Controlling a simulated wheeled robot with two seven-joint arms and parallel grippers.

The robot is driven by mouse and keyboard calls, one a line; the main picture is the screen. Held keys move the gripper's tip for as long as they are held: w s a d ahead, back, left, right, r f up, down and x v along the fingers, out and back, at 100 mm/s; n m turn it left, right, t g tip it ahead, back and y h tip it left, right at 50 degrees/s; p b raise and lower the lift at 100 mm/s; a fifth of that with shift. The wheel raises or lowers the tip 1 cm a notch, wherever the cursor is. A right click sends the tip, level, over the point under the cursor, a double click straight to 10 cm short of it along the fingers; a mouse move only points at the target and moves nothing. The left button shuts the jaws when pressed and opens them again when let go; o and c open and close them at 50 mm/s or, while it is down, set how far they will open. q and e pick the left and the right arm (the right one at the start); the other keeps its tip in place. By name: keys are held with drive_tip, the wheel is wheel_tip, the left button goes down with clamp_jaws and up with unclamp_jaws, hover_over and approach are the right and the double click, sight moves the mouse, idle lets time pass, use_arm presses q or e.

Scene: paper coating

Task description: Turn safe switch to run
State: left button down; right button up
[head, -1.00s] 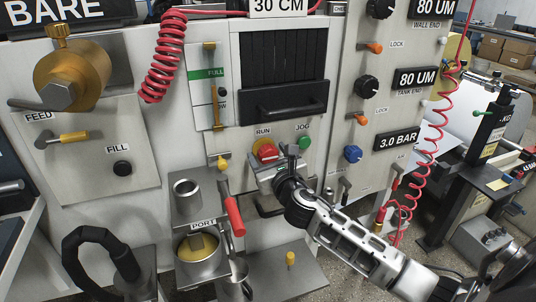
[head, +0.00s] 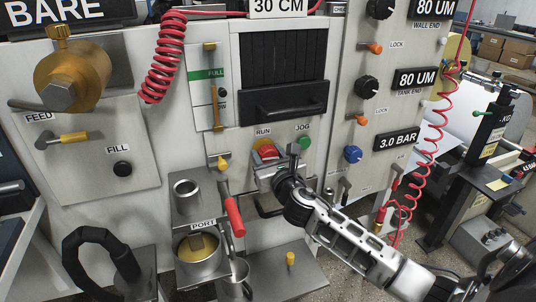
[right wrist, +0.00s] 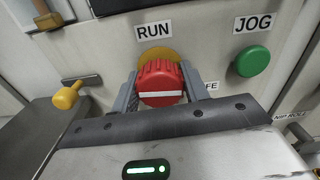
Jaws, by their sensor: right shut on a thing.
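The red switch knob (head: 264,152) sits on a yellow round base below the RUN label on the machine's front panel. It also shows in the right wrist view (right wrist: 160,78), with a white line across it lying nearly level. My right gripper (right wrist: 160,92) is shut on the knob, one finger on each side. In the head view my right gripper (head: 270,166) reaches the knob from the lower right. Of a label at the knob's lower right only "FE" shows; my gripper hides the rest. My left gripper is not in view.
A green button (right wrist: 253,61) under the JOG label is right of the knob. A yellow-knobbed lever (right wrist: 68,97) is at its left. Below are a red-handled lever (head: 235,216) and a metal pot (head: 201,262) at the PORT label. A red coiled hose (head: 415,180) hangs at right.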

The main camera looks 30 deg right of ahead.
drive_tip(key=m, duration=0.8)
drive_tip(key=shift+m+p, duration=0.35)
drive_tip(key=shift+m, duration=0.05)
drive_tip(key=m, duration=0.4)
drive_tip(key=shift+d, duration=0.1)
drive_tip(key=shift+m, duration=2.1)
drive_tip(key=o, duration=1)
drive_tip(key=v, duration=1.6)
drive_tip(key=shift+b, duration=0.45)
